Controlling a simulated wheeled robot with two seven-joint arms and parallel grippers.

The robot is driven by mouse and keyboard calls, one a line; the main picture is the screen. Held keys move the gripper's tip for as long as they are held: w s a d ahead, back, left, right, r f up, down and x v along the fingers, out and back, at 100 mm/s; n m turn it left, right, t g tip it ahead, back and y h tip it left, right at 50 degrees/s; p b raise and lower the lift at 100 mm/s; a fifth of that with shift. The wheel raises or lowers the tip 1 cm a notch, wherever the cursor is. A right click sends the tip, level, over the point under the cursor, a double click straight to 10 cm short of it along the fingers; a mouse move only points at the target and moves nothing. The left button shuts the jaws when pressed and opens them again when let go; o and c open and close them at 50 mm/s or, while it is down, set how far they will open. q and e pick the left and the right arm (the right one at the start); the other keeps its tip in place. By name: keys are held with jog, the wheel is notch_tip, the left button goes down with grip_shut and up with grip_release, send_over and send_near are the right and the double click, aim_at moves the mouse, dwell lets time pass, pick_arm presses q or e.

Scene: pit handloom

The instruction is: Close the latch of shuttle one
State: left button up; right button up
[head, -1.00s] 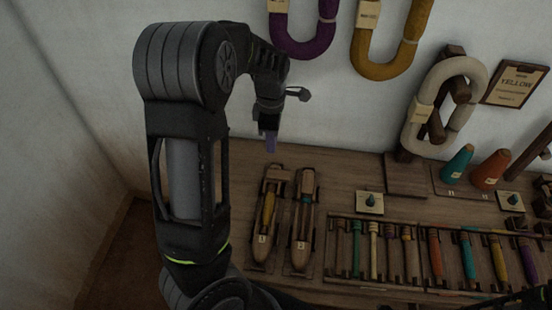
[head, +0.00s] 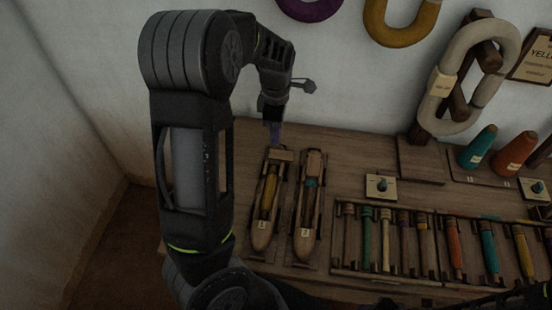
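Shuttle one (head: 262,233) is a long wooden boat shape on the bench, marked 1, with a yellow bobbin (head: 269,191) in its slot. A pale wooden block (head: 281,155) lies crosswise at its far end. It looks like the latch, but its exact angle is too small to tell. My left gripper (head: 275,133) points down with its bluish-purple fingers just above and behind that far end. Contact cannot be made out. The fingers show as one narrow strip, so their opening is unclear. My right gripper is not in view.
Shuttle two (head: 306,240) lies close on the right of shuttle one. A rack of coloured bobbins (head: 385,277) fills the front right of the bench (head: 345,150). A small plate with a dark knob (head: 381,187), a yarn hank (head: 442,85) and cones (head: 478,147) stand behind.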

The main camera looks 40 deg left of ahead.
aim_at(276, 154)
pick_arm(q)
jog(key=shift+f, duration=0.15)
jog(key=shift+f, duration=0.1)
notch_tip(276, 154, down, 8)
jog(key=shift+r+b, duration=0.15)
jog(key=shift+b, duration=0.15)
dwell(0.3)
jog(key=shift+c, duration=0.5)
grip_shut()
